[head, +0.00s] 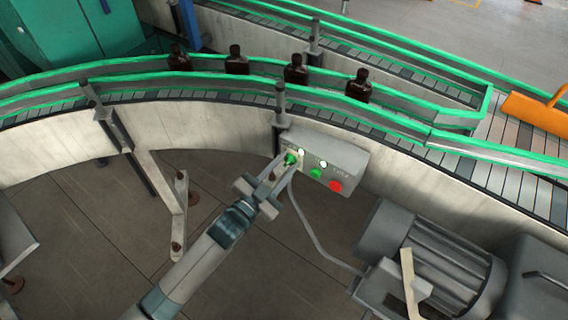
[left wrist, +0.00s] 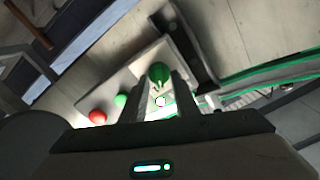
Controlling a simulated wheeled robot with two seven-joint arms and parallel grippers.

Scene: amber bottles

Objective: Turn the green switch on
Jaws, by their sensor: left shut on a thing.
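The green switch (head: 290,158) is a round green knob at the left end of a grey control box (head: 345,158) fixed to the conveyor's side. In the left wrist view the green switch (left wrist: 159,73) shows between my fingertips. My left gripper (head: 284,163) reaches the box from below left and is shut on the switch, with one finger on each side. The left gripper's fingers also show in the left wrist view (left wrist: 160,88). The exact angle of the knob is hard to tell. My right gripper is not in view.
A green button (head: 316,173) and a red button (head: 336,186) sit right of the switch, with small white lamps above. Several amber bottles (head: 296,70) stand on the curved conveyor (head: 200,90) behind. A grey motor (head: 440,260) is at lower right, and a cable hangs from the box.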

